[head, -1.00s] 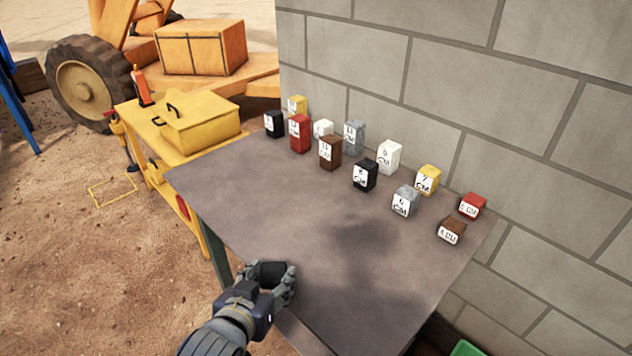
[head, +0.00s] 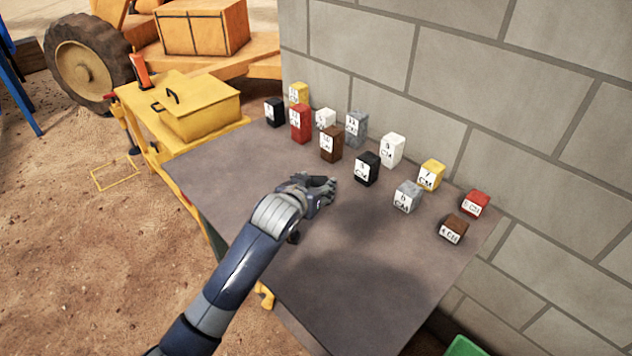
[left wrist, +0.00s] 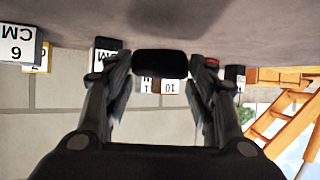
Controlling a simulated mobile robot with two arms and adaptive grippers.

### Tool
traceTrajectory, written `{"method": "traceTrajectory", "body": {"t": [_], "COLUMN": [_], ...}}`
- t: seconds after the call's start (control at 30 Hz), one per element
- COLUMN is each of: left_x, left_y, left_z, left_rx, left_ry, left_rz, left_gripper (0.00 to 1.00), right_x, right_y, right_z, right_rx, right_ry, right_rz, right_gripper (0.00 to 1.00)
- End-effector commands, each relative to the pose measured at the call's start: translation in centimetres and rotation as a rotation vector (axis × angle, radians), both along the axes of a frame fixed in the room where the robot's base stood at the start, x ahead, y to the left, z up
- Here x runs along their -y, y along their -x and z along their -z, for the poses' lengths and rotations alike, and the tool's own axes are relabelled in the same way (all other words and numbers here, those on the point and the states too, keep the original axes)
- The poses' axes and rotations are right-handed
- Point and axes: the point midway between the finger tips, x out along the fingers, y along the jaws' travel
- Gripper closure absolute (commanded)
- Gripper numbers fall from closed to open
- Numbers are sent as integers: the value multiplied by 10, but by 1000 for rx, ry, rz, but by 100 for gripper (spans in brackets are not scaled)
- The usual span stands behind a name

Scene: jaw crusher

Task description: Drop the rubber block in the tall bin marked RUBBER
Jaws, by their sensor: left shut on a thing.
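My left gripper (head: 324,186) is over the middle of the dark table (head: 225,165), its arm coming in from the lower left. In the left wrist view my left gripper (left wrist: 160,72) is shut on a plain black block (left wrist: 160,64), which lies between the two fingertips. I take this to be the rubber block; no label shows on the face I see. In the head view the fingers mostly hide it. No tall bin marked RUBBER shows in either view. My right gripper is not in view.
Several labelled blocks stand along the table's back, including a black one (head: 367,168), a brown one (head: 331,144) and a grey one (head: 407,197). A block wall (head: 480,90) rises behind. A yellow box (head: 200,108) is at left. A green edge (head: 466,346) shows bottom right.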

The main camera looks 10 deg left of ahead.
Motion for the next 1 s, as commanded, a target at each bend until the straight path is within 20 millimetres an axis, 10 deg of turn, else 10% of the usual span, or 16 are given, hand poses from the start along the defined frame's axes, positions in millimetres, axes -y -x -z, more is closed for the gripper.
{"method": "traceTrajectory", "body": {"t": [0.3,1.0], "left_x": [-9,-9], "left_y": [-50,-53], "left_z": [4,42], "left_rx": [2,1], "left_ry": [-1,-1], "left_rz": [0,0], "left_gripper": [75,75], "right_x": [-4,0], "right_y": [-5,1], "right_z": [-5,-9], "right_rx": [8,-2], "right_ry": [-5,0], "right_rz": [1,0], "right_gripper": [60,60]}}
